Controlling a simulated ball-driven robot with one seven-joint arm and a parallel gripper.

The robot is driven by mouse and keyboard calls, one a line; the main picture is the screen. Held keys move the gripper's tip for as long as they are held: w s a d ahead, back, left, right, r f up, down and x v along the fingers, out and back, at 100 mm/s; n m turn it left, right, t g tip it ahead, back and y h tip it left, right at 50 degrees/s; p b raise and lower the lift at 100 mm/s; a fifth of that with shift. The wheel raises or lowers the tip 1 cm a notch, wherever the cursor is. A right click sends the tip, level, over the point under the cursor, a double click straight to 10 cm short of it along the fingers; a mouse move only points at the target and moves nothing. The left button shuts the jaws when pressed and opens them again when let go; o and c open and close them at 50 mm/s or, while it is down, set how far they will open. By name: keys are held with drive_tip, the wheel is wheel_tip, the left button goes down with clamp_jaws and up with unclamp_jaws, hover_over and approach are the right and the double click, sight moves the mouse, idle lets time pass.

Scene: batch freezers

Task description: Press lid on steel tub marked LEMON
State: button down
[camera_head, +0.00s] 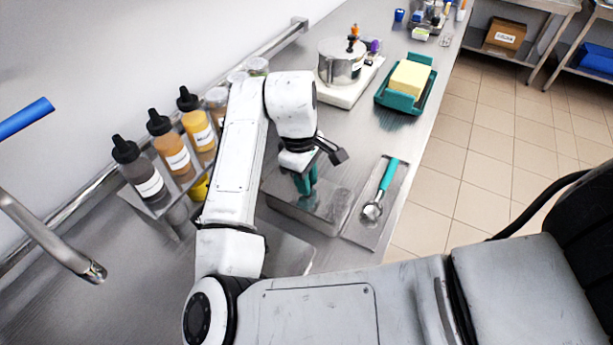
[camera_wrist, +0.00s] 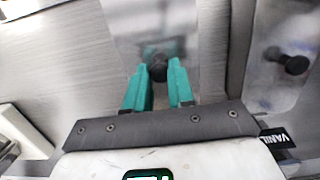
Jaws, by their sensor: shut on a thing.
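My gripper (camera_head: 305,188) has teal fingers and points down over a steel tub (camera_head: 340,213) near the counter's middle. In the wrist view its fingertips (camera_wrist: 160,72) are shut on the black knob (camera_wrist: 158,66) of a shiny steel lid (camera_wrist: 128,22). The fingers and arm hide part of the lid, and I cannot tell whether it is seated on the tub. No LEMON label is readable. Beside it in the wrist view is another steel lid (camera_wrist: 279,78) with a black knob, near a label (camera_wrist: 278,138) reading "VANIL".
A teal-handled scoop (camera_head: 387,178) lies on a tray right of the tub. Beyond are a teal tray (camera_head: 385,98) with a yellow block (camera_head: 410,78) and a steel pot (camera_head: 340,64) on a white base. Several sauce bottles (camera_head: 170,142) stand in a rack at left, near the wall rail.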

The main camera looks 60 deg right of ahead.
idle(0.4)
drive_tip(key=shift+c, duration=2.1)
unclamp_jaws()
drive_tip(key=shift+r, duration=0.1)
drive_tip(key=shift+r+p, duration=2.15)
drive_tip(key=shift+r, duration=1.25)
clamp_jaws()
